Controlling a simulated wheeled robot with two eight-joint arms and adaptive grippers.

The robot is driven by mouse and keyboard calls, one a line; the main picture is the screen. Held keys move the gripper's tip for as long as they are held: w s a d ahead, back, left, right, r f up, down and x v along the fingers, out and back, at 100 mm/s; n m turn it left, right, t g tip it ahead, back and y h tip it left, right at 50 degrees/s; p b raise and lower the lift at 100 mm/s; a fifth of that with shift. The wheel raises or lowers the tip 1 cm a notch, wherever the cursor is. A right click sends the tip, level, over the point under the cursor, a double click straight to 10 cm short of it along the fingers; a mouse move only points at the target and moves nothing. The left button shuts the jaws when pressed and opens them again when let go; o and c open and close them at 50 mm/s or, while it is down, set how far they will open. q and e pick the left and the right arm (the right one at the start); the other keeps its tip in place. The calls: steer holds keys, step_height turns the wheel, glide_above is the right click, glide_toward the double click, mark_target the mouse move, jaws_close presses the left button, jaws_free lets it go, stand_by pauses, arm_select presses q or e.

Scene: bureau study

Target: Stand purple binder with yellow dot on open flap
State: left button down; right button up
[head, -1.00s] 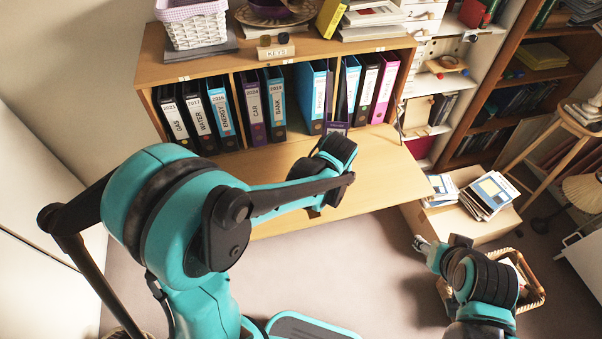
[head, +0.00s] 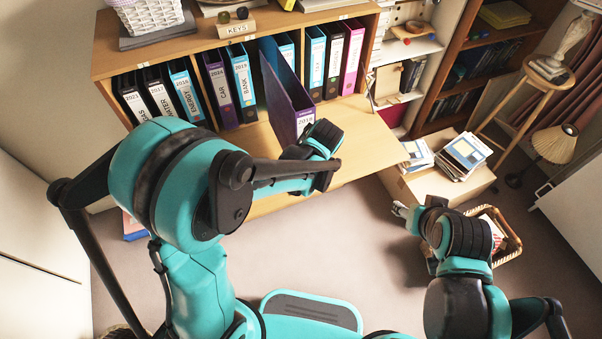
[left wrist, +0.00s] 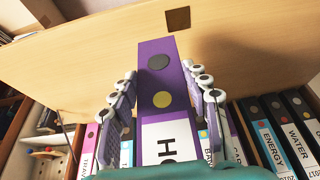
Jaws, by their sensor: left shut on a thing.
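The purple binder (head: 285,95) is outside the shelf row, over the open flap (head: 362,150), and looks tilted in the head view. In the left wrist view its purple spine (left wrist: 158,72) shows a dark dot, a yellow dot (left wrist: 163,99) and a white label. My left gripper (left wrist: 158,80) has its fingers on both sides of the spine and is shut on it. The bare flap (left wrist: 95,60) lies beyond the binder's end; I cannot tell whether they touch. My right gripper (head: 402,209) is over the floor, away from the cabinet, too small to read.
Several binders (head: 225,85) stand in the cabinet compartments behind the flap. A low box (head: 425,183) with books stands right of the flap, and a basket (head: 507,240) is by my right arm. The flap's right part is bare.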

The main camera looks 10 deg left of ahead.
arm_select(q)
steer(key=shift+a+f, duration=0.4)
steer(key=shift+a, duration=0.25)
step_height(320, 180, down, 4)
steer(key=shift+f+b, duration=0.1)
steer(key=shift+b, duration=0.9)
steer(key=c, duration=0.8)
jaws_free()
steer(key=shift+o, duration=0.2)
steer(key=shift+s+r, duration=0.1)
steer(key=shift+r, duration=0.1)
steer(key=p+v, duration=0.4)
steer(key=v, duration=0.7)
steer(key=s+a+r+m+t+h, duration=0.2)
steer(key=s+a+r+m, duration=0.4)
steer(key=s+a+r, duration=0.3)
steer(key=s+t, duration=0.1)
steer(key=s, duration=0.2)
steer(key=shift+m+h, duration=0.3)
steer(key=shift+m, duration=0.1)
